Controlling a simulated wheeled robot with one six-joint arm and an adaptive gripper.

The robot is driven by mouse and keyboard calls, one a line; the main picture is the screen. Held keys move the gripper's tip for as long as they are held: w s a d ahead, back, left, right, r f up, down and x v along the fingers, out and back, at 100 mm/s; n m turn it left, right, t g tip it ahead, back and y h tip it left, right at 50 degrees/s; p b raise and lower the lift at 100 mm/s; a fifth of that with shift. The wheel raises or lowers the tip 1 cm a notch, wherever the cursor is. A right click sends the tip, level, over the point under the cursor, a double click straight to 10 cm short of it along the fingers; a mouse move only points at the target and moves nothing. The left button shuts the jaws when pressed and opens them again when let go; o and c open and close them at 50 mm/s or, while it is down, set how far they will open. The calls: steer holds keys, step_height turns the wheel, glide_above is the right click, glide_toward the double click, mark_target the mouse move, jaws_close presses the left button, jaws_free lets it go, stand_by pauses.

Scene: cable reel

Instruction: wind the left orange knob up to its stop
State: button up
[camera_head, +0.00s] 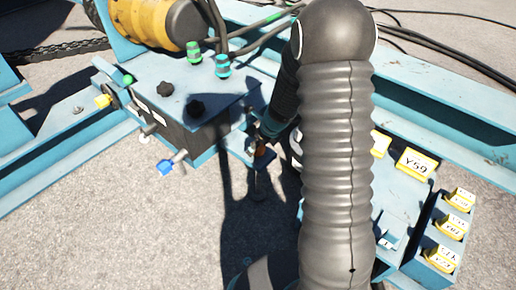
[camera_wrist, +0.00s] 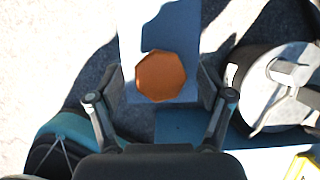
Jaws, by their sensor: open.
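An orange knob (camera_wrist: 161,76), eight-sided and seen from above, sits on a blue plate (camera_wrist: 146,32) in the wrist view. My gripper (camera_wrist: 161,88) is open, with one finger on each side of the knob and a gap visible at both sides. I cannot tell how far the fingertips stand above it. In the head view a small part of the orange knob (camera_head: 260,152) shows just below my gripper (camera_head: 268,134), on the blue frame. My arm hides much of this area. No second orange knob shows.
Yellow labelled tags (camera_head: 416,163) lie right of my arm. A round grey metal part (camera_wrist: 270,85) is right of the knob in the wrist view.

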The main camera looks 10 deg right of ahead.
steer(key=shift+w+a+f, duration=0.1)
steer(key=shift+w+f, duration=0.05)
steer(key=shift+f, duration=0.15)
steer(key=shift+c, duration=0.2)
steer(key=c, duration=1.1)
